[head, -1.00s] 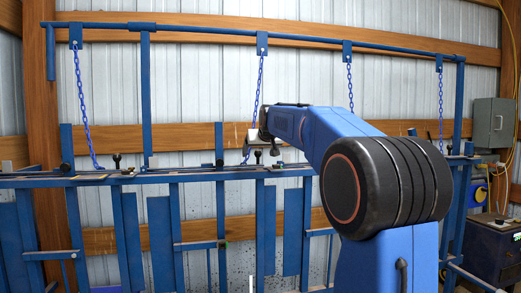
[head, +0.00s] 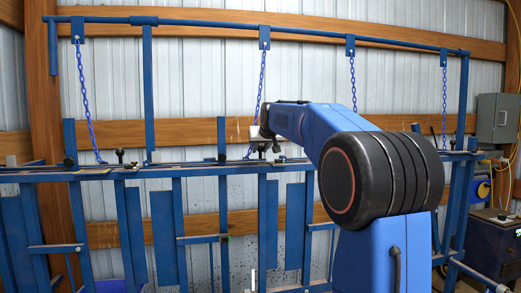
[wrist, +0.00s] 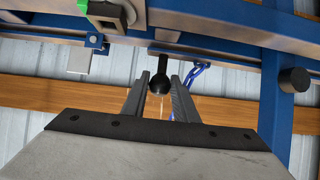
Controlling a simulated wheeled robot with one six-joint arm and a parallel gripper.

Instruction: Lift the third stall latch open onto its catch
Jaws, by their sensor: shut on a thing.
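A black round knob on a short dark stem (wrist: 160,82) sits between the two fingers of my gripper (wrist: 164,90) in the wrist view, and the gripper is shut on it. I take it for the latch's handle. In the head view my gripper (head: 264,137) is at the blue stall rail (head: 200,170), beside the second hanging chain from the left (head: 261,85). My forearm and fingers hide much of the latch there, and its catch cannot be made out. A blue chain (wrist: 199,72) hangs just right of the fingers in the wrist view.
Several blue chains hang from the overhead bar (head: 200,26); one hangs at the left (head: 85,95). Another black knob (head: 120,155) stands on the rail left of my gripper. A black cylinder (wrist: 293,81) juts out at the wrist view's right. A grey box (head: 497,119) is far right.

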